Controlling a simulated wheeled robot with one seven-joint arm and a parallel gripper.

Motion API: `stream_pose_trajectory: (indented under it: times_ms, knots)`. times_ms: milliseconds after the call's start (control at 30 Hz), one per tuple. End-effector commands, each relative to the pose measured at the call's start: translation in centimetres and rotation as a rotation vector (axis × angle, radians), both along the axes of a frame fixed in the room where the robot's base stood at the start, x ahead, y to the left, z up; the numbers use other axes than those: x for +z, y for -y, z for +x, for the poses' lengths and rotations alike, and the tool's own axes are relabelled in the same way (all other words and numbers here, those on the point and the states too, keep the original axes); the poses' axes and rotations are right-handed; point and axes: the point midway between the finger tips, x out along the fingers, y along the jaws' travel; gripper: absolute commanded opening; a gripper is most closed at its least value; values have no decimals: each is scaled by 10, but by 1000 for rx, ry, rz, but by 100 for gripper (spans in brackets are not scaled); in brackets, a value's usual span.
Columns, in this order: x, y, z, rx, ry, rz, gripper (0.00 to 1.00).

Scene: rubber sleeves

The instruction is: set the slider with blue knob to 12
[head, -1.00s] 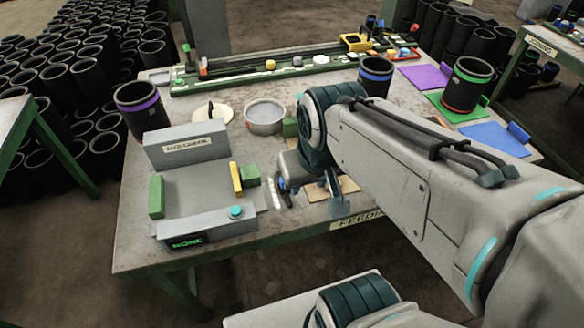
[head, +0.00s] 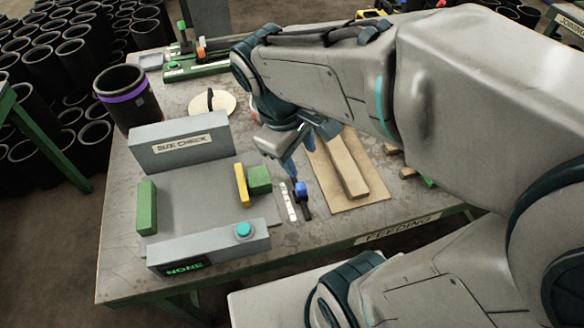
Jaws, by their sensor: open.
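The blue knob (head: 300,188) sits on a short dark slider track beside a white scale strip (head: 288,202), right of the size check station. The scale's markings are too small to read. My gripper (head: 300,155) is open and empty, pointing down just above and behind the knob. It appears apart from the knob, though the exact gap cannot be told. My arm comes in from the right.
The grey size check station (head: 190,195) has green blocks, a yellow piece (head: 241,185), a teal button (head: 243,230) and a display (head: 184,268) reading NONE. A purple-banded sleeve (head: 127,98) stands behind it. A wooden bar (head: 342,170) lies on a brown board right of the slider.

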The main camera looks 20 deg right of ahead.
Motion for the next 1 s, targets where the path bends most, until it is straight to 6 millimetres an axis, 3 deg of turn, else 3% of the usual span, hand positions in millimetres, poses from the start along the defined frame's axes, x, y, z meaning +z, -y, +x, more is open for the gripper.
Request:
stream_pose_trajectory:
  times_ms: [33, 200, 400, 567, 767, 1000]
  knots:
    - [-32, -9, 7, 112, -64, -61, 45]
    - [-69, -32, 28, 445, -255, -267, 45]
    - [-94, -60, 46, 697, -412, -446, 45]
    - [-100, -71, 52, 782, -468, -511, 45]
    - [-111, -60, 53, 794, -481, -524, 45]
    - [-147, -25, 52, 791, -481, -521, 45]
